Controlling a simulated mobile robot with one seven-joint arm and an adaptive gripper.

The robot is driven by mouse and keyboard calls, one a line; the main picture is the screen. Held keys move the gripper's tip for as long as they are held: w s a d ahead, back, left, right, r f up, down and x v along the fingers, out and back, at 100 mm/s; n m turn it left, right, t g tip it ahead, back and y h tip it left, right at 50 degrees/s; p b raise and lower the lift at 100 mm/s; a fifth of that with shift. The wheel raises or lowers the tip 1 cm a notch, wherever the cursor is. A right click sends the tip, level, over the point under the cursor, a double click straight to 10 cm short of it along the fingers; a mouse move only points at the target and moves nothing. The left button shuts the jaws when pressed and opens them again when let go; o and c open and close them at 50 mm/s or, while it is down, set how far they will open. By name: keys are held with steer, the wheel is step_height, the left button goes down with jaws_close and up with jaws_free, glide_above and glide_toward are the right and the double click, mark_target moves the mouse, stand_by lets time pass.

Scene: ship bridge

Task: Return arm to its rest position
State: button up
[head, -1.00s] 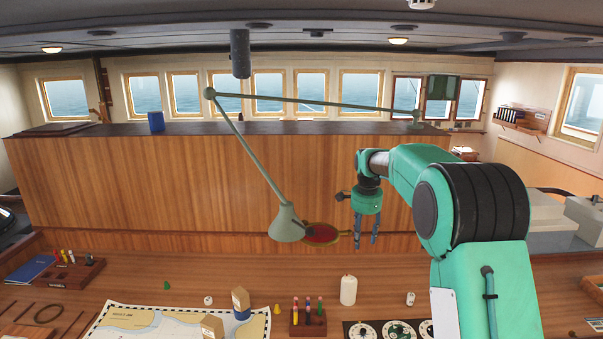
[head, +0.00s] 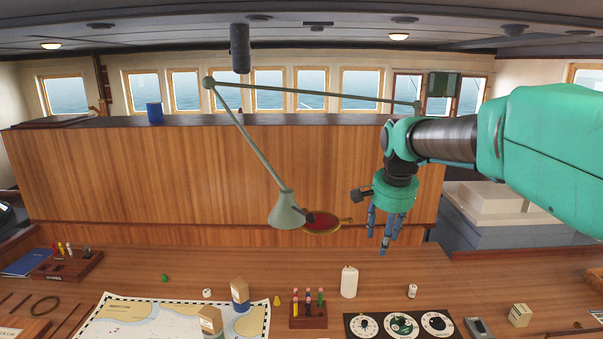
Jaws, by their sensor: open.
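My gripper (head: 383,232) hangs at the right of the head view with its fingers pointing down. It is open and empty, in the air above the back of the wooden desk (head: 210,268). My green and black arm reaches in from the right edge to hold it. A red, wood-rimmed round object (head: 320,222) is to the left of the gripper and apart from it in the picture. The lower fingertips are partly blurred against the wood panel.
A grey-green desk lamp (head: 287,210) stretches its arm across the middle. The desk bears a chart (head: 150,318), a marker holder (head: 308,316), a white candle (head: 349,282), a dial panel (head: 402,325) and a small box (head: 519,315). The desk's back middle is mostly clear.

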steer(key=s+f+n+t+b, duration=0.1)
steer(key=s+f, duration=0.3)
steer(key=s, duration=0.8)
steer(key=s+f+n+b, duration=0.3)
steer(key=s+f+n, duration=0.1)
steer(key=s, duration=0.8)
steer(key=s+f+n+t+b, duration=0.1)
steer(key=s+f+n+b, duration=0.2)
steer(key=s, duration=0.9)
steer(key=shift+f+t, duration=0.3)
steer(key=shift+f, duration=0.5)
